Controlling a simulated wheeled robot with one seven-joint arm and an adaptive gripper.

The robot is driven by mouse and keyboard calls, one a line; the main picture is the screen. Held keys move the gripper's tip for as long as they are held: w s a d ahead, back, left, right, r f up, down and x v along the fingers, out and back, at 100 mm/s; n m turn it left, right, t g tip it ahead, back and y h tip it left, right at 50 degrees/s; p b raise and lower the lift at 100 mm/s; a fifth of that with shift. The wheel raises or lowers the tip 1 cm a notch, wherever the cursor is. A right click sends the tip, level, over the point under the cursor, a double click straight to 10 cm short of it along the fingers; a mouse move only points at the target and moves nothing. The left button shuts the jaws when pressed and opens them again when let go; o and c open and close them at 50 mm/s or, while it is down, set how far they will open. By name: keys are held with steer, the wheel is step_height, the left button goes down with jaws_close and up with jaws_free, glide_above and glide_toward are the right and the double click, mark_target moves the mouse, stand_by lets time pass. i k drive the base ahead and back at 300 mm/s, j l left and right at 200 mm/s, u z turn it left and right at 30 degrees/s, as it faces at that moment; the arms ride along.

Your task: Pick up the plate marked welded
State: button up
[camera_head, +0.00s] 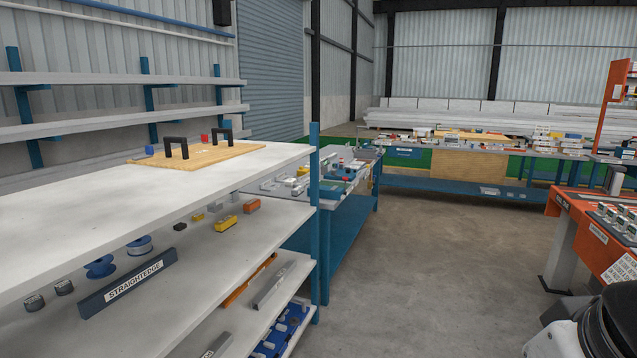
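I cannot make out a plate marked welded in this view. A wooden panel (205,154) with two black handles lies on the white top shelf at the left, and no welded marking can be read on it. My gripper is not in view. A dark rounded part at the bottom right corner looks like part of my own body.
A white shelf unit (70,215) fills the left, with a bar labelled STRAIGHTEDGE (128,282) below its top. Blue benches (340,215) with many small parts stand behind. An orange bench (600,235) is at the right. The grey floor (440,270) between is clear.

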mark_target(305, 178)
steer(key=i+l+z, duration=0.3)
steer(key=i, duration=0.55)
steer(key=i+j+z, duration=0.15)
steer(key=i+z, duration=0.15)
steer(key=i, duration=2.5)
steer(key=i+u, duration=0.15)
steer(key=i, duration=0.45)
steer(key=i+l+u, duration=0.15)
steer(key=i, duration=0.45)
steer(key=i+l+u, duration=0.15)
steer(key=i, duration=0.5)
steer(key=i+u, duration=0.3)
steer(key=i, duration=0.2)
steer(key=i+l+u, duration=0.15)
steer(key=i+u, duration=0.15)
steer(key=i, duration=0.15)
steer(key=i+u, duration=0.25)
steer(key=u, duration=0.2)
steer(key=i+u, duration=0.25)
steer(key=u, duration=0.25)
steer(key=i+l+u, duration=0.1)
steer(key=i+u, duration=0.15)
steer(key=u, duration=0.2)
steer(key=i+l+u, duration=0.2)
steer(key=u, duration=0.3)
